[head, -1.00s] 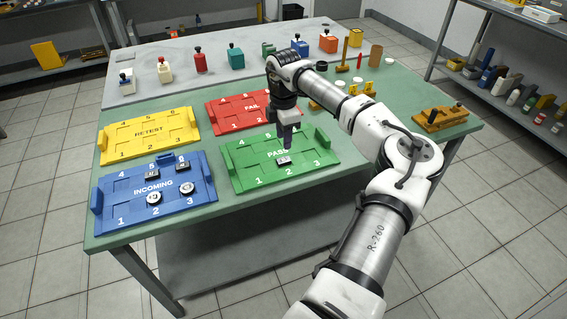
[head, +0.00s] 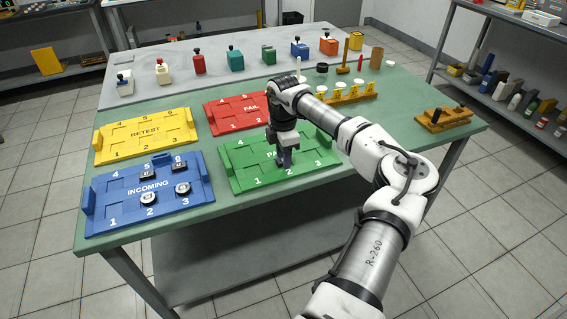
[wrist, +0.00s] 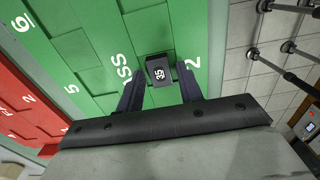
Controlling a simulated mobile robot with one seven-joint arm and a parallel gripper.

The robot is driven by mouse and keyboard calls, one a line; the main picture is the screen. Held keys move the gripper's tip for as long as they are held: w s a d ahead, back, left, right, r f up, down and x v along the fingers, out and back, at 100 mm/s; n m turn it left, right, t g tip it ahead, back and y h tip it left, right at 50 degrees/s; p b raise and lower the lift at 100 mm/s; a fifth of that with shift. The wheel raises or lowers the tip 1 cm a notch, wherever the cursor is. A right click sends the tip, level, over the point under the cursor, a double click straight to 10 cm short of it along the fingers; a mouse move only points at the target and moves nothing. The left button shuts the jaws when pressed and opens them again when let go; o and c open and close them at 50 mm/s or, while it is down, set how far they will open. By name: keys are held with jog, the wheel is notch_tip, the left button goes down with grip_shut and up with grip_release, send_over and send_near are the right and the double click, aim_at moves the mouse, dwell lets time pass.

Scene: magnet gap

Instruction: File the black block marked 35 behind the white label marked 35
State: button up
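The black block marked 35 (wrist: 161,73) lies on the green PASS tray (wrist: 88,45), close to the printed 2 in the wrist view. My gripper (wrist: 158,84) is down over it, with one dark finger on each side and narrow gaps between fingers and block. In the head view my gripper (head: 284,158) hides the block at the front middle of the green tray (head: 240,183). A wooden rack with several yellow holders and white tops (head: 338,90) stands behind my arm. I cannot read a label marked 35 there.
The blue INCOMING tray (head: 120,215) holds several black and white pieces. The yellow RETEST tray (head: 108,155) and red FAIL tray (head: 218,122) lie behind. A wooden stand (head: 441,120) is at the right.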

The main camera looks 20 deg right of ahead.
jog(key=c, duration=0.7)
jog(key=shift+r+p, duration=1.5)
jog(key=shift+r, duration=1.05)
jog(key=shift+c, duration=0.2)
